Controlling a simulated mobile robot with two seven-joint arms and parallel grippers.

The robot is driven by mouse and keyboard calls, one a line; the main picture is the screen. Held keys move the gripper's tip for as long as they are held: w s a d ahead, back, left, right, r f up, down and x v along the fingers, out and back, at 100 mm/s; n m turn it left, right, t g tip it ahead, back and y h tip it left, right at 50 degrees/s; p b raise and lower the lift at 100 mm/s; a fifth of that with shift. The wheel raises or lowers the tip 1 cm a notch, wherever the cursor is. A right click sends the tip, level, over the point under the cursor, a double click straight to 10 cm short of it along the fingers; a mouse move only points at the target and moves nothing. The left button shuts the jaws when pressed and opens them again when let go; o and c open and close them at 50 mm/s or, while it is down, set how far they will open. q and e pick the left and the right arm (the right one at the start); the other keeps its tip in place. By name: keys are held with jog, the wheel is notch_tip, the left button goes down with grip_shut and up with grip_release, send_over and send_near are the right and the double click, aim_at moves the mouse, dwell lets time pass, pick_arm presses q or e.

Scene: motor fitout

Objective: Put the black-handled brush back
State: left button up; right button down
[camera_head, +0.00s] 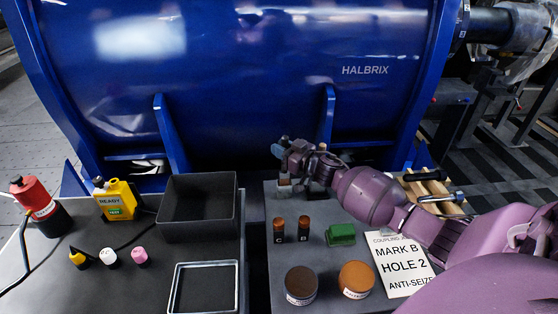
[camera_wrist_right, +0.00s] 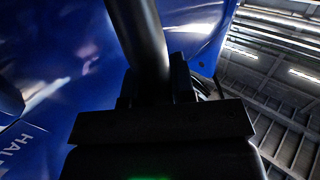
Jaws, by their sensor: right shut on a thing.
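My right gripper (camera_head: 284,150) is over the far left part of the right-hand table, close to the blue tank. In the right wrist view, the gripper (camera_wrist_right: 154,88) is shut on a dark round shaft, which looks like the handle of the black-handled brush (camera_wrist_right: 140,35). The shaft runs up and away from between the fingers. The brush's bristles cannot be made out. In the head view, small grey-and-brown pieces (camera_head: 284,183) stand just below the gripper; the hand and wrist partly cover that area. My left gripper is not in view.
Two small brown bottles (camera_head: 279,230), a green block (camera_head: 341,234), two round tins (camera_head: 301,284) and a sign (camera_head: 400,262) are on the right table. The left table holds a black bin (camera_head: 198,233), a tray (camera_head: 176,304) and a yellow container (camera_head: 115,200). The blue tank (camera_head: 250,80) stands behind.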

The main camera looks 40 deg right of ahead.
notch_tip(320, 180, down, 4)
jog(key=shift+f+b, duration=0.2)
jog(key=shift+b, duration=0.6)
jog(key=c, duration=1)
grip_release()
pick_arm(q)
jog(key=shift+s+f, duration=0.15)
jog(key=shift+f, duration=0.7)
pick_arm(e)
jog(key=shift+o, duration=0.2)
pick_arm(q)
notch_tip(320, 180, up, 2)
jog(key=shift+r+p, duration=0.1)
jog(key=shift+p, duration=1.1)
pick_arm(e)
jog(key=v, duration=1.2)
jog(key=shift+r, duration=0.1)
